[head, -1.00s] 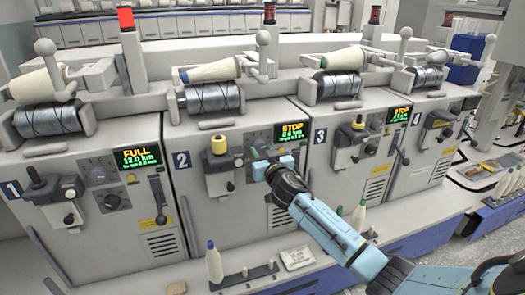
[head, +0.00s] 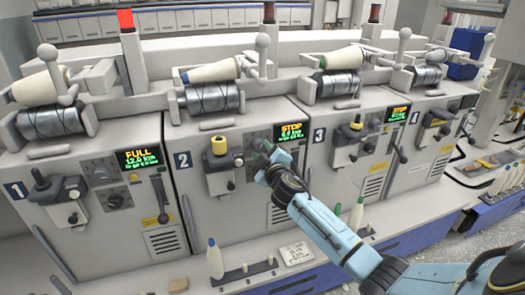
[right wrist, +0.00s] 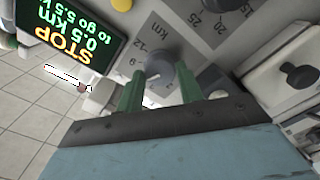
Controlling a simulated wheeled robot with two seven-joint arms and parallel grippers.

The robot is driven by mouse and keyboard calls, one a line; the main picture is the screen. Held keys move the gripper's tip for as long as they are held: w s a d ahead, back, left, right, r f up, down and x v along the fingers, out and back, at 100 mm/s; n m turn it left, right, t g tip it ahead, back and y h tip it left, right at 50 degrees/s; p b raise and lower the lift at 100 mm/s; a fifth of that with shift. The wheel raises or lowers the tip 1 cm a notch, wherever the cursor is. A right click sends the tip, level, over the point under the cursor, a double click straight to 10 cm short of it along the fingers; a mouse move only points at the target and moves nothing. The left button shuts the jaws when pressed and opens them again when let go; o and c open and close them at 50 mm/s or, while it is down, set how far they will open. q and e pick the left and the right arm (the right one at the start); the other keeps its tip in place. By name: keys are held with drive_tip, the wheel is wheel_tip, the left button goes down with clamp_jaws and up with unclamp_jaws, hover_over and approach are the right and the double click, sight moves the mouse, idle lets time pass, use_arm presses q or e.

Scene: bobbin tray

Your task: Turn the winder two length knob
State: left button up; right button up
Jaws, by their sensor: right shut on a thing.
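Winder two (head: 222,195) carries a lit display (head: 291,131) reading STOP, which also shows upside down in the right wrist view (right wrist: 72,32). My right gripper (head: 266,152) is at the dial panel just left of and below this display. In the right wrist view my right gripper's green fingers (right wrist: 158,92) stand on either side of a round grey length knob (right wrist: 158,62). They are shut on it. A printed scale with 9 and 12 surrounds the knob. In the head view my gripper hides the knob. My left gripper is not in view.
A yellow-topped bobbin post (head: 219,145) stands left of my gripper on winder two. A red lamp (head: 125,19) is lit above winder one. Cones stand on the front ledge (head: 240,275).

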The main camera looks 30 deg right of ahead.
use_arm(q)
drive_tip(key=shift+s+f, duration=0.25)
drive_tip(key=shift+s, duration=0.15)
use_arm(e)
drive_tip(key=shift+n, duration=0.7)
drive_tip(key=o, duration=1)
drive_tip(key=shift+s, duration=0.1)
drive_tip(key=shift+s, duration=0.25)
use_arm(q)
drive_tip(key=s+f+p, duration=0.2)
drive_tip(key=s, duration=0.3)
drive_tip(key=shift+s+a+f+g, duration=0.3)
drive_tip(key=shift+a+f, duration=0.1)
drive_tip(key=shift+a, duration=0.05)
use_arm(e)
drive_tip(key=shift+v, duration=6.4)
drive_tip(key=shift+a, duration=0.15)
